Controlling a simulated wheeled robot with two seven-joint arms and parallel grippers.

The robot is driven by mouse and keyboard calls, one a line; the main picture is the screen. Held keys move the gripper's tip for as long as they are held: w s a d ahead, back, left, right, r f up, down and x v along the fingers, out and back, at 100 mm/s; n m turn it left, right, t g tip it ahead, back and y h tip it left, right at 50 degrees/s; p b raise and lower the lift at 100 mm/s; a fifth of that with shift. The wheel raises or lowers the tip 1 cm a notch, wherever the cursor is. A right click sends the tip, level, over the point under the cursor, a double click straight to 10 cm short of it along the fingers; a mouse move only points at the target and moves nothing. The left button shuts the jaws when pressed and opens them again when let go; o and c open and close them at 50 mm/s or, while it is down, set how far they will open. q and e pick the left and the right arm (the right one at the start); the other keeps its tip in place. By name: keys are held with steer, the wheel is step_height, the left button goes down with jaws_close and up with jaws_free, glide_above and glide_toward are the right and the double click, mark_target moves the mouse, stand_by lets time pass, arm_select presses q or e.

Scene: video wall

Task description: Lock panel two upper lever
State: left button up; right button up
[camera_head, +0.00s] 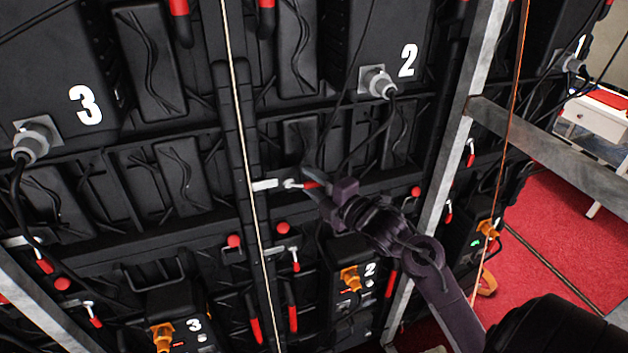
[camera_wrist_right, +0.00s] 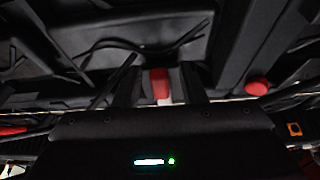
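Panel two (camera_head: 345,50), black with a white 2, fills the upper middle of the head view. Its upper lever (camera_head: 292,184) is a small metal latch at the panel's left edge, with its red handle pointing right. My right gripper (camera_head: 312,181) is at that handle. In the right wrist view the red handle (camera_wrist_right: 159,86) lies between the two fingers, with a dark gap seen beside it, so the gripper looks open around it. Contact cannot be told. Another lever (camera_head: 295,262) with a red tip hangs downward below. My left gripper is not in view.
Panel three (camera_head: 85,105) adjoins on the left. A thin pale cable (camera_head: 243,130) hangs along the seam. Red knobs (camera_head: 282,228) stick out below the lever. A metal post (camera_head: 450,140) stands right of my gripper. Red carpet (camera_head: 560,230) is at the right.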

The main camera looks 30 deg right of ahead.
jaws_close()
steer(key=shift+f, duration=0.15)
